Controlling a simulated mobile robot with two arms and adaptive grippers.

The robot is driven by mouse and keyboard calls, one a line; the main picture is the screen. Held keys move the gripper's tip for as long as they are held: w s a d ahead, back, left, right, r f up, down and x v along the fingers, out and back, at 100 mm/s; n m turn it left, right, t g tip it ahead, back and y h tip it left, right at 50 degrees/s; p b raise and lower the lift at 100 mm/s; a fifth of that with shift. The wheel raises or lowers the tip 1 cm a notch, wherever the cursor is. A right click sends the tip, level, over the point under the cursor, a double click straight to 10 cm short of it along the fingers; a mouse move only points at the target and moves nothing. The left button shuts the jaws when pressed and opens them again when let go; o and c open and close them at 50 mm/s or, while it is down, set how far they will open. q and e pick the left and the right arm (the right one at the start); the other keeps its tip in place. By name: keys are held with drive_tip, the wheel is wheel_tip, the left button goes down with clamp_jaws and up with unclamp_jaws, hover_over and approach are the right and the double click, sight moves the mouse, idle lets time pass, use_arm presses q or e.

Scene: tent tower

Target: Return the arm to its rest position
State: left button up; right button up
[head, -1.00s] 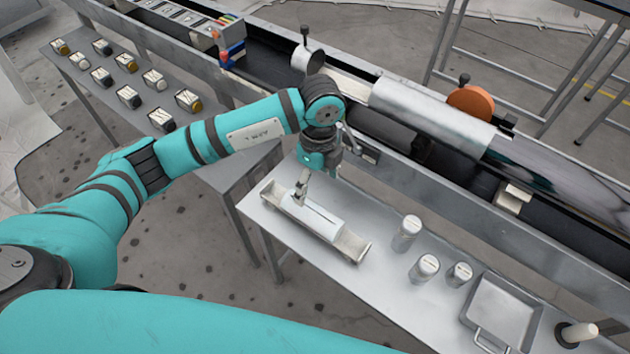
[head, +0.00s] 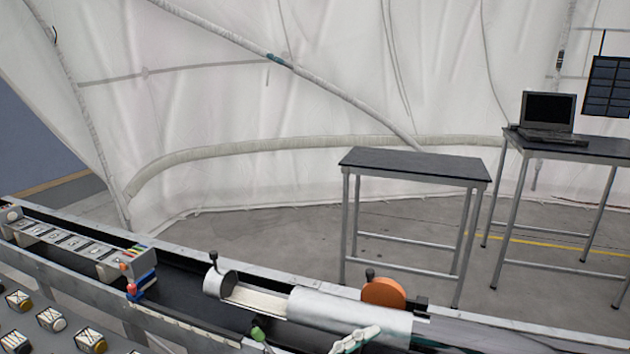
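The head view now looks up and outward, over the conveyor trough (head: 175,302). A pale green-white piece (head: 357,339) and a small green-tipped piece (head: 259,335) poke up at the bottom edge. They look like parts of my arm or gripper, but the frame cuts them off. I cannot tell whether that gripper is open or shut, or whether it holds anything. No teal arm links show. My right gripper is not in view.
A metal cylinder (head: 345,310) and an orange disc (head: 384,292) sit along the trough. Several small boxes (head: 52,318) show at lower left. Behind stand a bare dark table (head: 415,165) and one with a laptop (head: 548,117). White tent walls close the back.

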use_arm(q)
drive_tip(key=w+a+n+t+y, duration=0.4)
drive_tip(key=a+n+t+y, duration=0.1)
drive_tip(key=a+n+t, duration=0.25)
drive_tip(key=w+a+n+t+y, duration=0.4)
drive_tip(key=a+n+t+y, duration=0.2)
drive_tip(key=n+t, duration=0.2)
drive_tip(key=s+a+f+n+g+y, duration=0.2)
drive_tip(key=a+f+n+g+y, duration=0.3)
drive_tip(key=a+f+n+y, duration=0.55)
drive_tip(key=s+a+f+m+g+h, duration=0.1)
drive_tip(key=s+a+f+m+g, duration=0.2)
drive_tip(key=s+f+g, duration=0.5)
drive_tip(key=s+a+f+m+g, duration=0.2)
drive_tip(key=s+f+g, duration=0.1)
drive_tip(key=s+f, duration=0.8)
drive_tip(key=s+f+g, duration=0.2)
drive_tip(key=s+f, duration=0.1)
drive_tip(key=f, duration=2)
drive_tip(key=s+a+f, duration=0.3)
drive_tip(key=s+f, duration=1.4)
drive_tip(key=shift+s+f+m+g, duration=0.2)
drive_tip(key=shift+f+m+g, duration=0.15)
drive_tip(key=shift+m+g, duration=0.1)
